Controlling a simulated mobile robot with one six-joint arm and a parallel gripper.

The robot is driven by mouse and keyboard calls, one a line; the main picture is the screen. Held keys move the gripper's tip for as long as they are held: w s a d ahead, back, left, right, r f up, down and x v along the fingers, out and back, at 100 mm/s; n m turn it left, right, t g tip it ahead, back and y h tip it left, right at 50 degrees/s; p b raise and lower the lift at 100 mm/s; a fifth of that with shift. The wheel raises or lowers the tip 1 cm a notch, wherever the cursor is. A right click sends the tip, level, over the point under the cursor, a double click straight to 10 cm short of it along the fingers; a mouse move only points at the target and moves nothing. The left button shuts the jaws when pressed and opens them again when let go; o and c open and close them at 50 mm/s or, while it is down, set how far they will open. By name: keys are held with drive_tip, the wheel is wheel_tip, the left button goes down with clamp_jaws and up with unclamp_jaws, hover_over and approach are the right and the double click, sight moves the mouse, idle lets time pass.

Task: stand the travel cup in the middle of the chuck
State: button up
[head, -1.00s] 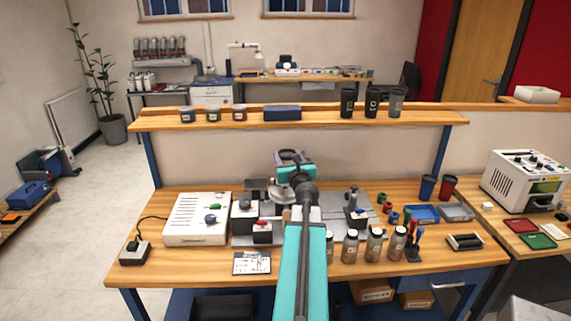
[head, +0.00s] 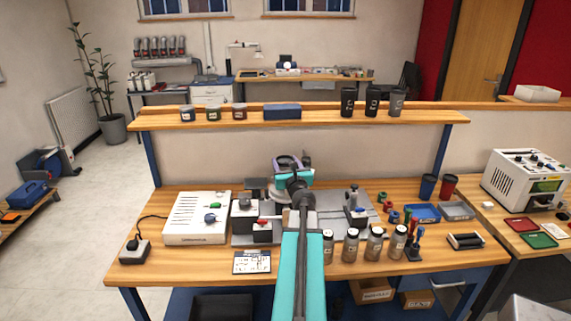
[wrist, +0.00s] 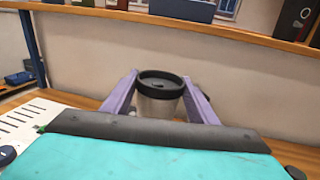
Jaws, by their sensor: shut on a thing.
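The travel cup (wrist: 158,103) has a steel body and a black lid. In the wrist view it stands upright between the two purple fingers of my gripper (wrist: 160,78), which is shut on it. In the head view my gripper (head: 291,162) is above the back part of the workbench, and my own arm hides most of the cup. The marking machine's grey base plate (head: 334,202) lies below, partly covered by my arm. I cannot clearly make out the chuck; it may be behind my arm or among the dark blocks (head: 262,230) left of it.
A white control box (head: 190,232) stands left of the machine. A clamp post (head: 353,203) stands on the plate's right side. Several lidded steel containers (head: 374,243) line the front right. A raised shelf (head: 330,119) with cups runs behind the bench.

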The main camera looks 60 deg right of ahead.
drive_tip(key=shift+f, duration=0.1)
drive_tip(key=o, duration=0.7)
